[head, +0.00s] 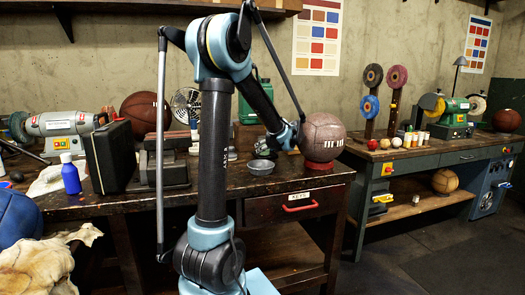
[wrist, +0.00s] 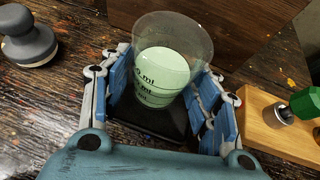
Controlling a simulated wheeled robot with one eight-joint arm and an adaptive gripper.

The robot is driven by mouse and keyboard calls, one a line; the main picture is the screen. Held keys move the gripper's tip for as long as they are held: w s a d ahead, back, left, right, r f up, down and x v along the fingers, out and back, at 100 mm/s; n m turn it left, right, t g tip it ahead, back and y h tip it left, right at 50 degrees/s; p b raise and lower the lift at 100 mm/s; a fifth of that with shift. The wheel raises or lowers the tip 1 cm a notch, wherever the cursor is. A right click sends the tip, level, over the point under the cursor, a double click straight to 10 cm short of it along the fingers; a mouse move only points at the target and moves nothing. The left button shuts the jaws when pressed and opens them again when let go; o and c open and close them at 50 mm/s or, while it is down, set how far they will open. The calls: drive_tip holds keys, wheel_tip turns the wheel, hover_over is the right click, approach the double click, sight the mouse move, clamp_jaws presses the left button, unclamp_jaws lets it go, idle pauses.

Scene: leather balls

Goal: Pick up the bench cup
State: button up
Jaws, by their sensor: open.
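The bench cup (wrist: 176,52) is a clear, wide-mouthed measuring cup with dark ml marks and pale green contents. In the wrist view it stands between the two blue-padded fingers of my gripper (wrist: 167,72). The fingers are open, one on each side of the cup; I cannot tell whether either touches it. In the head view, my gripper (head: 284,137) is low over the back of the near bench (head: 225,182), left of a leather ball, and I cannot make out the cup there.
A grey knobbed piece (wrist: 30,42) lies left of the cup. A wooden block (wrist: 262,128) with a green-handled tool (wrist: 306,103) is close on the right.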

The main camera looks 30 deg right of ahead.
drive_tip(key=shift+x, duration=1.15)
drive_tip(key=shift+c, duration=0.2)
drive_tip(key=c, duration=0.9)
drive_tip(key=shift+r, duration=0.25)
